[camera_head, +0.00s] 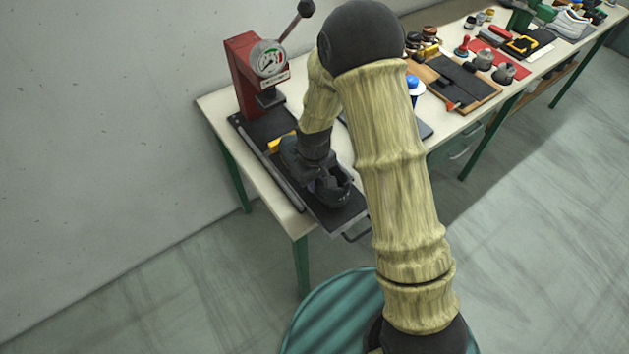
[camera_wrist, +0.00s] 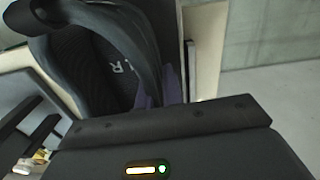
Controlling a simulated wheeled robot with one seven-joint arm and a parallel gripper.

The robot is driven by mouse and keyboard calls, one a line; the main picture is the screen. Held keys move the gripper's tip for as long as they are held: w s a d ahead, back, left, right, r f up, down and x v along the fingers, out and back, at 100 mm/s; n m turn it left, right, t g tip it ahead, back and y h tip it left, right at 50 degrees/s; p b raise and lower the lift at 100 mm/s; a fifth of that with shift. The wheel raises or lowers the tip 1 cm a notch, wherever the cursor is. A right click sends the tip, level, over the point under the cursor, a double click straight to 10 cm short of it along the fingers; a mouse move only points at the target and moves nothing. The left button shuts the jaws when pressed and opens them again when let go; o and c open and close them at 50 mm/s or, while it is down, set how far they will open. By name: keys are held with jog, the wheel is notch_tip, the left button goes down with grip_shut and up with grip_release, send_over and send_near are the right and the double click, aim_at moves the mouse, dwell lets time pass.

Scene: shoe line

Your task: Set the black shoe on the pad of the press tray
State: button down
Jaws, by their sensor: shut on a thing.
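The black shoe (camera_head: 338,192) is at the front of the press tray (camera_head: 345,220), partly hidden by my gripper. My gripper (camera_head: 316,184) points down from above and is shut on the shoe. In the wrist view the shoe (camera_wrist: 95,60) fills the upper left, its opening and an insole marked "R" showing. Purple finger parts (camera_wrist: 168,88) press at its side. The shoe is over the dark pad area; I cannot tell whether its sole touches the pad.
The red press (camera_head: 246,75) with a gauge and lever stands behind the tray. A tray handle (camera_head: 356,236) sticks out at the front. A wooden board (camera_head: 480,92), a red mat (camera_head: 508,70) and several small items crowd the bench to the right.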

jog(key=shift+f+b, duration=0.35)
jog(key=shift+f, duration=0.1)
dwell(0.4)
jog(key=c, duration=1.5)
grip_release()
jog(key=shift+r, duration=0.1)
notch_tip(320, 180, up, 17)
jog(key=shift+r+b, duration=0.15)
jog(key=shift+b, duration=0.95)
jog(key=s+d+m+t, duration=0.1)
jog(key=s+d+m, duration=0.1)
jog(key=s+d, duration=0.2)
jog(key=s+d+f+m, duration=0.1)
jog(key=s+d+m, duration=0.2)
jog(key=s+d, duration=0.1)
jog(key=s+d+m+t, duration=0.1)
jog(key=s+d+m, duration=0.1)
jog(key=s+d, duration=0.2)
jog(key=shift+s+d+f+t, duration=0.1)
jog(key=shift+d+f+t, duration=0.1)
jog(key=shift+d, duration=0.35)
jog(key=shift+s+d+f+t, duration=0.1)
jog(key=shift+d+f, duration=0.1)
jog(key=shift+d, duration=0.3)
